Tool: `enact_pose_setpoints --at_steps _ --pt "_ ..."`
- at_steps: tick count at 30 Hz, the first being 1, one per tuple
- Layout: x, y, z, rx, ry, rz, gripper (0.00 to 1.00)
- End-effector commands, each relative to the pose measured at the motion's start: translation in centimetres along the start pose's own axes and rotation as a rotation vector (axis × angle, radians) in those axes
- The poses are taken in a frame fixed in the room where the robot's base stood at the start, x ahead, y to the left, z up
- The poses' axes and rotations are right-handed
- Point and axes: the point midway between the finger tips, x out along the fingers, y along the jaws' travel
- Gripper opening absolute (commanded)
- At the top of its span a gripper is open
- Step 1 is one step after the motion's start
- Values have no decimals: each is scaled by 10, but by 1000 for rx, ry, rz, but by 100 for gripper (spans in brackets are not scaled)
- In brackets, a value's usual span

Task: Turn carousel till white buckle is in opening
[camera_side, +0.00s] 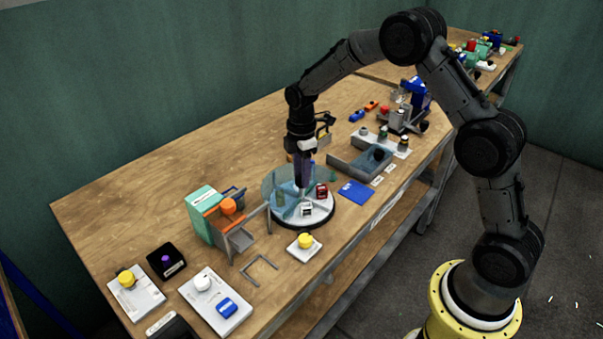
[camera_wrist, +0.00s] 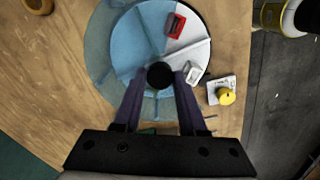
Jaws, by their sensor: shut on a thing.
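The round carousel has a white disc (camera_wrist: 205,48) split by thin dividers, partly under a clear blue cover (camera_wrist: 118,45). An uncovered wedge of the disc shows at the right in the wrist view. The white buckle (camera_wrist: 192,73) lies in this uncovered part, close to its lower edge; it also shows in the side view (camera_side: 306,209). A red buckle (camera_wrist: 175,25) lies in the neighbouring sector, past a divider. My gripper (camera_side: 303,184) points down over the carousel's centre, its fingers shut on the black centre knob (camera_wrist: 160,75).
A yellow-knobbed white block (camera_side: 304,246) stands just in front of the carousel. A green and orange device (camera_side: 207,215) is to its left. A blue plate (camera_side: 357,193) and grey tray (camera_side: 362,164) are to its right. Bare wood lies behind.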

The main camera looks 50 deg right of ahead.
Motion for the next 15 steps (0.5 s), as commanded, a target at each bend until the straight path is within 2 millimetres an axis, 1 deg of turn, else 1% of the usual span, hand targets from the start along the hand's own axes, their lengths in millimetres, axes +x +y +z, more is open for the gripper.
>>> enact_pose_setpoints --at_steps 15 --pt "-1 1 0 -258 1 2 0"
